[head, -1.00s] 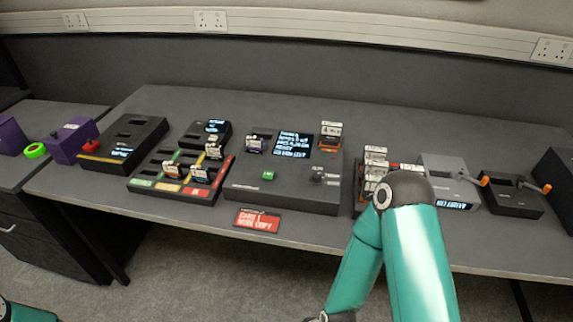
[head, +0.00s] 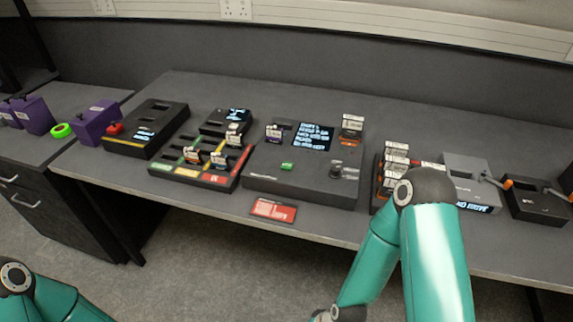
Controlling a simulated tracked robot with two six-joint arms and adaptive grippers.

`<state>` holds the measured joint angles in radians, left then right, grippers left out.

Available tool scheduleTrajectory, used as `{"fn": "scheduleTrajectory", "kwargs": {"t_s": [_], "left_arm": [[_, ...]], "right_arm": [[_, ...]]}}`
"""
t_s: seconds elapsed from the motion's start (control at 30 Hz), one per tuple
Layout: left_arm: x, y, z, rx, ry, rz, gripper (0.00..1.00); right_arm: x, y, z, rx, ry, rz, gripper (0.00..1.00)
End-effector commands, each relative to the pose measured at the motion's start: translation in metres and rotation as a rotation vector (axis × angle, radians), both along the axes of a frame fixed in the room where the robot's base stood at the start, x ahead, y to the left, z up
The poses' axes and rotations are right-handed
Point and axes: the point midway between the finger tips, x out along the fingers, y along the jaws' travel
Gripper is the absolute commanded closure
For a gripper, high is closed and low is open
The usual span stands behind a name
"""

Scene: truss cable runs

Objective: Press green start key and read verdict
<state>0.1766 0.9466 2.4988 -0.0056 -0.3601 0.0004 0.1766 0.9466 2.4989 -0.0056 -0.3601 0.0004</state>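The green start key (head: 287,167) sits on the top of a dark grey console (head: 305,187) in the middle of the bench. The console's screen (head: 313,136) is lit with several lines of text, too small to read. A cartridge with a white label (head: 274,133) stands left of the screen, and an orange and black one (head: 351,130) stands at its right. My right arm rises in front of the bench right of the console, apart from the key. My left arm shows only at the lower left corner. Neither gripper's fingertips can be seen.
A red card (head: 273,208) lies at the bench's front edge. A sorting tray (head: 212,179) with coloured lanes stands left of the console. Labelled cartridges (head: 396,150) stand in a rack at the right, beside a grey device (head: 470,168) with an orange-tipped lever. Purple boxes (head: 95,122) stand far left.

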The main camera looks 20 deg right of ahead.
Motion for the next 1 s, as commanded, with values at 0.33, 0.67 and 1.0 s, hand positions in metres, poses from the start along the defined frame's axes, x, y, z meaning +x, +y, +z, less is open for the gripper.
{"fn": "scheduleTrajectory", "kwargs": {"t_s": [0.33, 0.67, 1.0], "left_arm": [[0.0, 0.0, 0.0, 0.0, 0.0, 0.0, 0.6], [0.0, 0.0, 0.0, 0.0, 0.0, 0.0, 0.6], [0.0, 0.0, 0.0, 0.0, 0.0, 0.0, 0.6]], "right_arm": [[0.0, 0.0, 0.0, 0.0, 0.0, 0.0, 1.0], [0.0, 0.0, 0.0, 0.0, 0.0, 0.0, 1.0], [0.0, 0.0, 0.0, 0.0, 0.0, 0.0, 1.0]]}}
